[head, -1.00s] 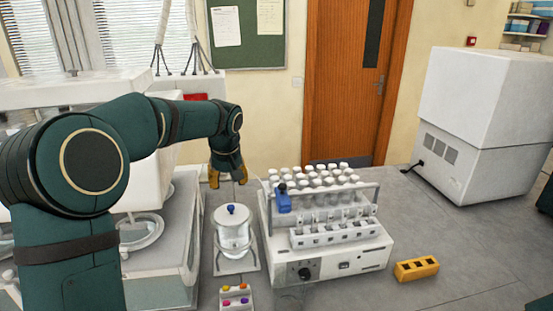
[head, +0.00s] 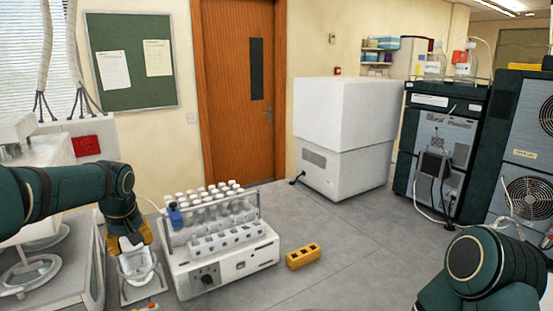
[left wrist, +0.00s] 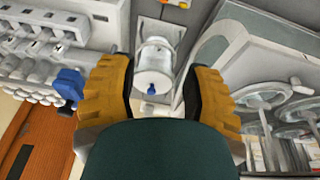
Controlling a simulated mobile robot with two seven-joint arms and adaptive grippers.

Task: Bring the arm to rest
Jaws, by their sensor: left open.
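My left gripper (head: 130,245) has yellow fingers and hangs over the glass vessel (head: 139,268), hiding its top in the head view. In the left wrist view, the gripper (left wrist: 160,75) is open. The vessel, with a white lid and a blue knob (left wrist: 151,89), shows in the gap between the fingers, and no finger visibly touches it. I cannot tell the exact height of the fingers above the lid. My right arm (head: 495,262) shows at the lower right; its gripper is out of view.
A white device with a rack of white-capped tubes (head: 225,262) stands just right of the vessel, with a blue part (head: 175,216) on its left end. A yellow block (head: 303,256) lies further right. White equipment (head: 70,275) stands close on the left. The grey surface at centre right is clear.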

